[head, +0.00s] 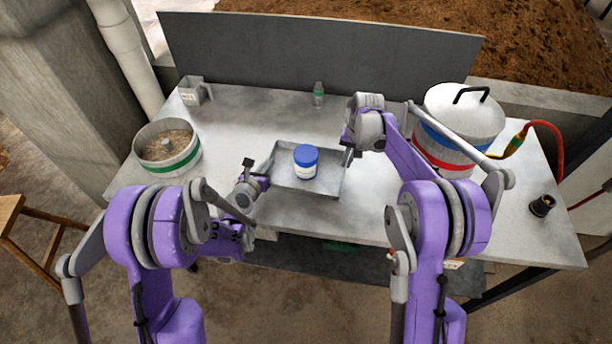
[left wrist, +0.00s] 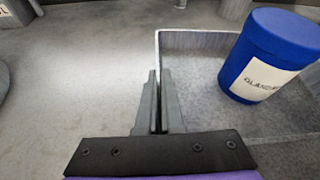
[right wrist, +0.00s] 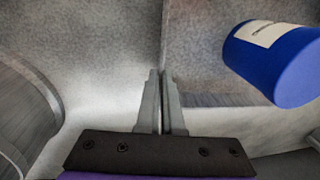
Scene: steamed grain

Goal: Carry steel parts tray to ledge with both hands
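The steel parts tray (head: 328,176) is a shallow grey tray over the middle front of the table in the head view. I cannot tell whether the tray touches the table.
A round bin of grain (head: 167,150) stands at left, with a small metal box (head: 194,90) behind. A green-labelled bottle (head: 318,95) is at the back, before a grey upright panel (head: 320,50). A large lidded pot (head: 455,125) with a red hose stands right. A black cup (head: 542,205) is far right.

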